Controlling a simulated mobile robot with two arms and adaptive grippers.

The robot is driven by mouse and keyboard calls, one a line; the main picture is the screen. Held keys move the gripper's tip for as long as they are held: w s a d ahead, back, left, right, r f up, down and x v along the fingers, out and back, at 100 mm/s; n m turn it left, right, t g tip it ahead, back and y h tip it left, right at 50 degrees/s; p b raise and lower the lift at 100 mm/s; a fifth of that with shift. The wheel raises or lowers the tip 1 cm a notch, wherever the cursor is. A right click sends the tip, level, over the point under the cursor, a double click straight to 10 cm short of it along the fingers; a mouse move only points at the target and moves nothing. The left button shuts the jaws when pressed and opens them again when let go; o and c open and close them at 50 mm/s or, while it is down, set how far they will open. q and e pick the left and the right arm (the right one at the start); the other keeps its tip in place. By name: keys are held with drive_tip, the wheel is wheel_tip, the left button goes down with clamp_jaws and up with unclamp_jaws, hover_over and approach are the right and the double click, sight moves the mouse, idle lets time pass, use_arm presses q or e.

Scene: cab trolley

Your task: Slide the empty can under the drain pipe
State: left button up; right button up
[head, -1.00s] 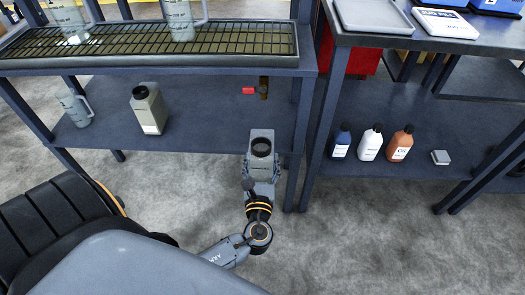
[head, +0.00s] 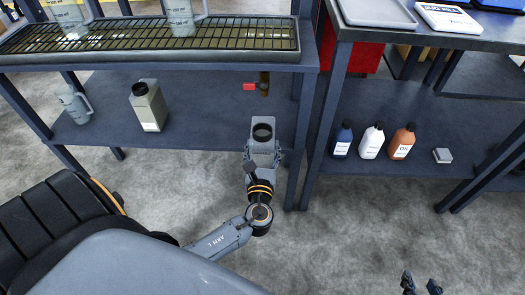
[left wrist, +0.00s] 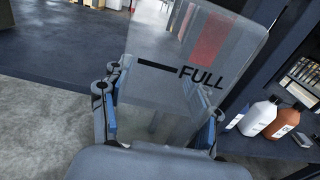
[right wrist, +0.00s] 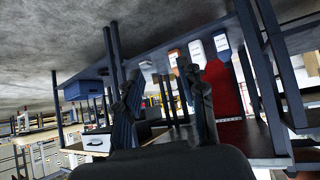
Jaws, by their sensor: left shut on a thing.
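The empty can (head: 263,150), translucent grey with a black open mouth, is upright at the front of the lower shelf. My left gripper (left wrist: 160,125) is shut on its sides; its fingers are largely hidden in the head view. In the left wrist view the can (left wrist: 180,45) fills the middle, with a "FULL" line and a red patch showing through it. The drain pipe (head: 264,84), brownish with a red valve handle (head: 250,87), hangs below the grated tray, behind the can. My right gripper (head: 421,284) is open and empty at the lower right, also seen in the right wrist view (right wrist: 165,75).
A beige-grey can (head: 148,108) and a clear jug (head: 74,104) stand on the lower shelf (head: 200,115) to the left. A table leg (head: 297,160) is close right of the held can. Blue, white and orange bottles (head: 401,143) stand on the right shelf.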

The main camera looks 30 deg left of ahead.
use_arm(q)
drive_tip(key=shift+w+a, duration=0.2)
drive_tip(key=shift+w, duration=0.15)
drive_tip(key=shift+b+x, duration=0.45)
drive_tip(key=shift+x, duration=1.15)
drive_tip(key=shift+b+x, duration=0.95)
drive_tip(key=shift+x, duration=2.2)
drive_tip(key=shift+b+x, duration=0.4)
drive_tip(key=shift+x, duration=0.8)
drive_tip(key=shift+a+f, duration=0.1)
drive_tip(key=shift+f, duration=0.1)
use_arm(e)
drive_tip(key=w+a+r+t+y, duration=0.1)
drive_tip(key=w+a+r+t, duration=0.1)
drive_tip(key=r+t, duration=0.3)
drive_tip(key=w+a+r+t+y, duration=0.2)
drive_tip(key=w+r+t, duration=0.2)
drive_tip(key=r, duration=0.6)
drive_tip(key=shift+w+t, duration=0.15)
drive_tip(key=shift+t, duration=0.45)
drive_tip(key=shift+r, duration=0.1)
